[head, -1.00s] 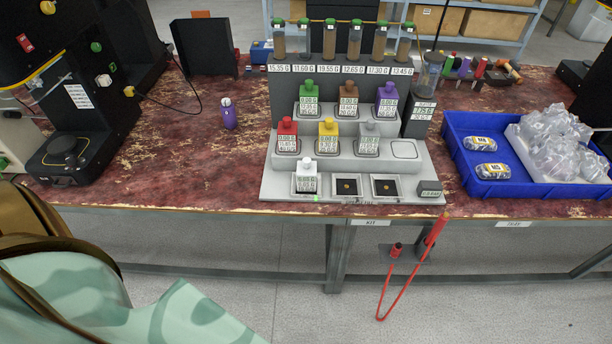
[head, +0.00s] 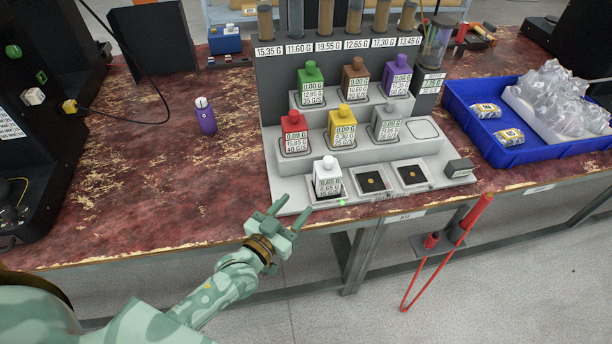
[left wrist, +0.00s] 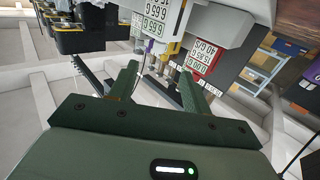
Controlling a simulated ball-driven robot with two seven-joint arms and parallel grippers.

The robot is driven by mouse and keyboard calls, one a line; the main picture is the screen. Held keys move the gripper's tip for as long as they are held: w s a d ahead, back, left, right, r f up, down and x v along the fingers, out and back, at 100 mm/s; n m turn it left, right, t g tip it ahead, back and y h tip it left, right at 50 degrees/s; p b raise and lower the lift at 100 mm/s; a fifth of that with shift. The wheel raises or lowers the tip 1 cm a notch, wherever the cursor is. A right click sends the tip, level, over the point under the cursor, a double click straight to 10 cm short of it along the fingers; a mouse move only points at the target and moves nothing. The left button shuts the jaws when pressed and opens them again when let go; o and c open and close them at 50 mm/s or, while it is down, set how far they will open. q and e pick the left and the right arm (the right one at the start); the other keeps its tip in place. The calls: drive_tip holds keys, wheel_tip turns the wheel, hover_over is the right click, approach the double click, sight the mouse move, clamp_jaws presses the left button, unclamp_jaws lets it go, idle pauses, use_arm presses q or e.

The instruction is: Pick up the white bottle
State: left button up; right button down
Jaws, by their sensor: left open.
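The white bottle (head: 327,178) stands upright in the left slot of the front row of the grey stepped stand (head: 455,165). A printed label covers its front, and a green light shows by its base. My left gripper (head: 286,213) is open and empty, in front of and to the left of the bottle, apart from it and near the table's front edge. In the left wrist view, the two open fingers (left wrist: 158,78) reach toward the tilted, labelled bottles, with nothing between them. I cannot surely pick out the white bottle there. My right gripper is out of view.
A yellow bottle (head: 342,130), a red bottle (head: 294,133) and several others stand on the steps behind. Two dark pads (head: 372,181) lie right of the white bottle. A purple bottle (head: 206,118) stands at left. A blue tray (head: 545,148) is at right.

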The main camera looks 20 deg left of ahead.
use_arm(q)
drive_tip(key=b, duration=0.1)
approach(326, 166)
drive_tip(key=w, duration=0.1)
drive_tip(key=w+d+b, duration=0.1)
drive_tip(key=w, duration=0.1)
drive_tip(key=w+f, duration=0.1)
drive_tip(key=w, duration=0.1)
drive_tip(key=shift+d+f, duration=0.1)
drive_tip(key=shift+d, duration=0.05)
drive_tip(key=shift+w+d+b, duration=0.15)
drive_tip(key=shift+w+b, duration=0.15)
drive_tip(key=shift+w, duration=0.05)
drive_tip(key=shift+w+d, duration=0.1)
drive_tip(key=shift+w, duration=0.15)
drive_tip(key=w, duration=0.1)
drive_tip(key=w+b, duration=0.1)
drive_tip(key=w, duration=0.1)
drive_tip(key=w+b, duration=0.1)
drive_tip(key=w, duration=0.1)
drive_tip(key=shift+d+r, duration=0.15)
drive_tip(key=shift+r, duration=0.3)
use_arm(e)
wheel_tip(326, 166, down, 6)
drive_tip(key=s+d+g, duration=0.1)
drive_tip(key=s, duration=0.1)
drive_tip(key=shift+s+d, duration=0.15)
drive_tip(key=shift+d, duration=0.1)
use_arm(q)
clamp_jaws()
